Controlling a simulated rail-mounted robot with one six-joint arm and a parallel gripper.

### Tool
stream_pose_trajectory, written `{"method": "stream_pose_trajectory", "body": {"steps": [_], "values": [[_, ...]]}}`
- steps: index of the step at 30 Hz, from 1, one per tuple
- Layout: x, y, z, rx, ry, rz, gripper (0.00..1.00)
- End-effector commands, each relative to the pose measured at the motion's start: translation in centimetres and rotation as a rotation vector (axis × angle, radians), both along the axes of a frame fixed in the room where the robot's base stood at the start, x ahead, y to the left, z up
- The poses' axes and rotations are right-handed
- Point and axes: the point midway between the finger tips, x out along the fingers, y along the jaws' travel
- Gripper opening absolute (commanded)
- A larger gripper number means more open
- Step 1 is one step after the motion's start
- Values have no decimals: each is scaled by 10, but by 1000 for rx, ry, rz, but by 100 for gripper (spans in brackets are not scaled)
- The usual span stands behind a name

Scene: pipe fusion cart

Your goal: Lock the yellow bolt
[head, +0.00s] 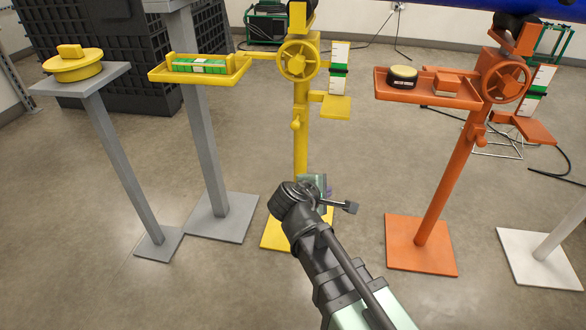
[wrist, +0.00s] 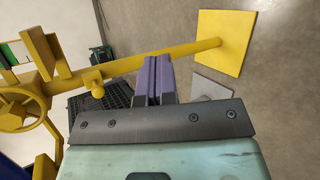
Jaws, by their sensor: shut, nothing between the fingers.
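The yellow bolt (head: 296,124) is a small knob on the side of the yellow stand's post, below the handwheel. It also shows in the wrist view (wrist: 97,88), left of my fingers. My gripper (wrist: 158,66) has purple fingers that are shut and empty. In the wrist view the fingertips overlap the yellow post's line of sight, and the bolt is apart from them. In the head view my gripper (head: 327,188) is in front of the lower post, below the bolt, and mostly hidden behind my wrist.
The yellow stand has a handwheel (head: 298,59), a tray (head: 160,75) with a green and white block, and a scale (head: 339,58). An orange stand (head: 432,200) is to the right. Grey stands (head: 214,150) are to the left. Floor is clear in front.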

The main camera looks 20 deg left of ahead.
Motion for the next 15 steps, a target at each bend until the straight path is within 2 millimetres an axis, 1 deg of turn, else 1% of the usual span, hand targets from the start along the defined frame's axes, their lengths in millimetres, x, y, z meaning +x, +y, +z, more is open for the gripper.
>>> {"method": "stream_pose_trajectory", "body": {"steps": [1,2,3,4,5,6,9,12,15], "values": [[4,33,-33,-149,-82,151,0],[6,54,-32,-280,-149,258,0],[10,77,-17,-473,-239,388,0],[13,88,1,-609,-293,458,0],[17,94,20,-737,-338,511,0],[20,102,33,-884,-382,570,0],[19,114,45,-1125,-438,659,0],[19,116,45,-1207,-437,692,0],[19,116,45,-1223,-433,693,0]]}}
